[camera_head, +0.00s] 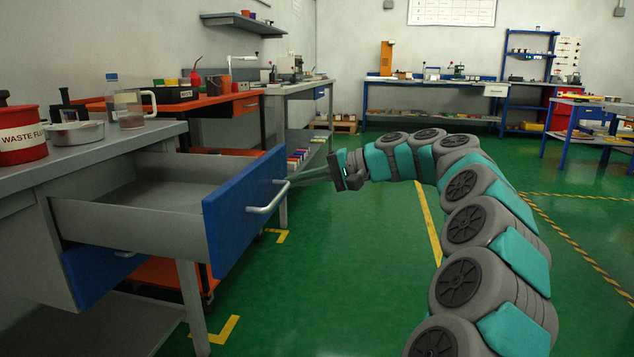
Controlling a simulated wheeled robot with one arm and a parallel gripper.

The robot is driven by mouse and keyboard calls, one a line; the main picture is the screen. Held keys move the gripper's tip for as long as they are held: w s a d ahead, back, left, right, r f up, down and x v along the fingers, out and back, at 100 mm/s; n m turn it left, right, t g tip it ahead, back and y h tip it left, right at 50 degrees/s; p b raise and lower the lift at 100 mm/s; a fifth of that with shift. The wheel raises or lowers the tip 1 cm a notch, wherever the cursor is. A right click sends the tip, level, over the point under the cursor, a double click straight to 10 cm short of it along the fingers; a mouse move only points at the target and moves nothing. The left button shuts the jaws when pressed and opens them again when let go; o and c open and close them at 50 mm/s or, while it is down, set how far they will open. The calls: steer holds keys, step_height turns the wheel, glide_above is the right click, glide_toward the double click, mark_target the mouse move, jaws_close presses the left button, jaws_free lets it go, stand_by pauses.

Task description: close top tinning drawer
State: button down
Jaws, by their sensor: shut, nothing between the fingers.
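The top drawer (225,226) of the grey bench stands pulled far out, with a blue front panel and grey side walls. Its inside looks empty. A pale bar handle (268,199) is fixed on the outer face of the blue front. My gripper (305,180) points left at the drawer front, its fingers shut with nothing held. The fingertips are close to the handle's far end; I cannot tell whether they touch it.
The grey bench top (100,150) holds a red waste flux can (21,136), a metal pan (76,132) and a jug (129,110). A lower blue drawer front (98,268) is below. An orange bench (215,97) stands behind. Green floor (340,290) is clear right of the drawer.

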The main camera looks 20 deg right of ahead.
steer(key=shift+w+a, duration=0.3)
steer(key=shift+a, duration=0.2)
steer(key=p, duration=0.9)
glide_above(169, 189)
steer(key=shift+r, duration=0.1)
steer(key=shift+a, duration=0.1)
